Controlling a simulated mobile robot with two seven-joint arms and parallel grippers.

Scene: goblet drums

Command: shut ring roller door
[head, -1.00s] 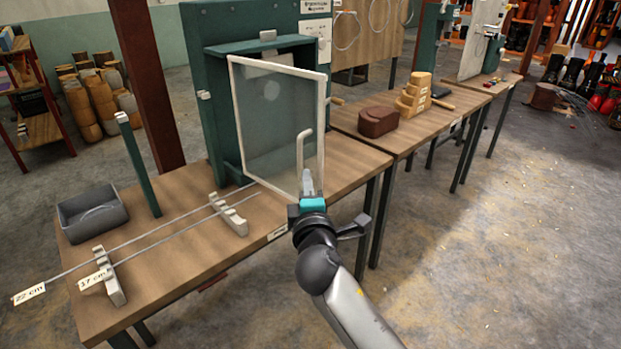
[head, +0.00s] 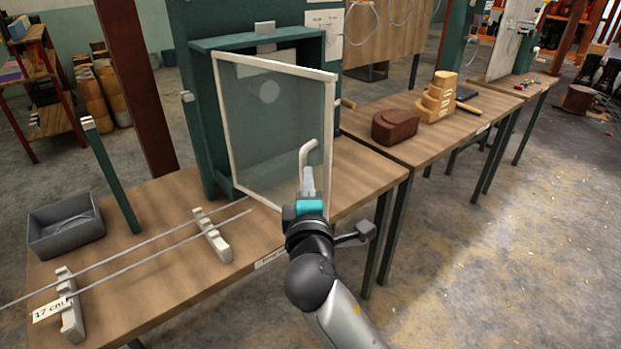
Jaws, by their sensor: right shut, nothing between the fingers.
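The ring roller is a dark green cabinet (head: 203,140) standing on the wooden workbench. Its door (head: 270,125), a clear panel in a pale frame, stands open and swings out toward me. A pale bent handle (head: 308,150) is on the door near its free edge. My right gripper (head: 308,182) is shut with nothing in it. Its fingertips are at the lower part of the handle, in front of the door; I cannot tell if they touch. My left gripper is not in view.
A grey bin (head: 65,228), a green post (head: 110,178) and long rods on notched pale rests (head: 212,236) occupy the bench's left part. A brown block (head: 394,126) and a stepped wooden cone (head: 437,100) stand on the bench to the right. Open floor lies at the right front.

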